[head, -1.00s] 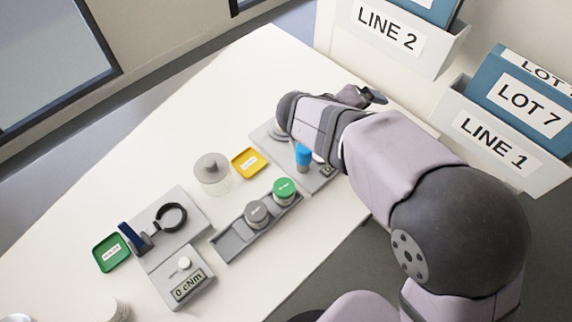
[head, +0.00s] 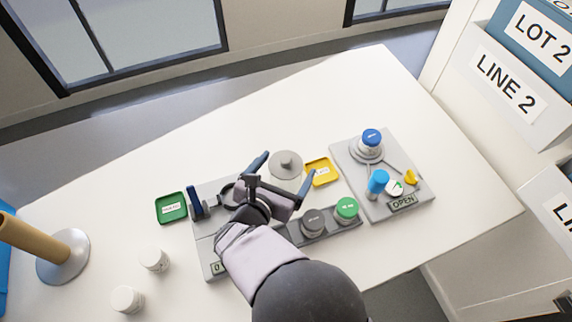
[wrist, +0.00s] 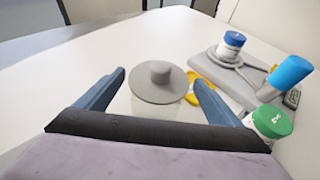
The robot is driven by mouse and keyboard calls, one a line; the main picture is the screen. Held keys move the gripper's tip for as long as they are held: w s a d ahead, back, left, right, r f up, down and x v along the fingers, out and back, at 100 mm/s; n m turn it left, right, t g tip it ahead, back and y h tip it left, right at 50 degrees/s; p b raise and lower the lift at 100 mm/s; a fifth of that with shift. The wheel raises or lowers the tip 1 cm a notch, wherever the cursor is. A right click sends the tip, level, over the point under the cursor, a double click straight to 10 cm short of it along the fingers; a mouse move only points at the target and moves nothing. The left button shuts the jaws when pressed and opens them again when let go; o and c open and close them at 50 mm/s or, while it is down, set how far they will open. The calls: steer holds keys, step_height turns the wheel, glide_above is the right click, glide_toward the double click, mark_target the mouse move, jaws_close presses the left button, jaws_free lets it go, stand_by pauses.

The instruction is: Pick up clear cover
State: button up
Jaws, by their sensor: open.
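The clear cover (wrist: 158,106) has a grey round top with a knob and a see-through wall, and stands upright on the table. In the head view its grey top (head: 286,165) shows just beyond my gripper (head: 284,174). My gripper is open, its two blue fingers spread. In the wrist view the cover stands between and a little beyond the fingertips of my gripper (wrist: 158,80), with no visible contact. The cover's lower part is partly hidden by my gripper.
A yellow tray (head: 321,172) lies close right of the cover. Grey-lidded (head: 313,222) and green-lidded (head: 346,209) jars sit in a holder nearby. A blue-lidded jar (head: 371,142) stands on a grey station. A green tray (head: 171,207) lies left. The far table is clear.

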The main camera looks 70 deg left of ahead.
steer(key=shift+s+f+n, duration=0.1)
steer(key=shift+s+n, duration=0.1)
steer(key=shift+n, duration=0.1)
steer(key=shift+p+x, duration=0.4)
steer(key=shift+x, duration=2.1)
steer(key=c, duration=1.2)
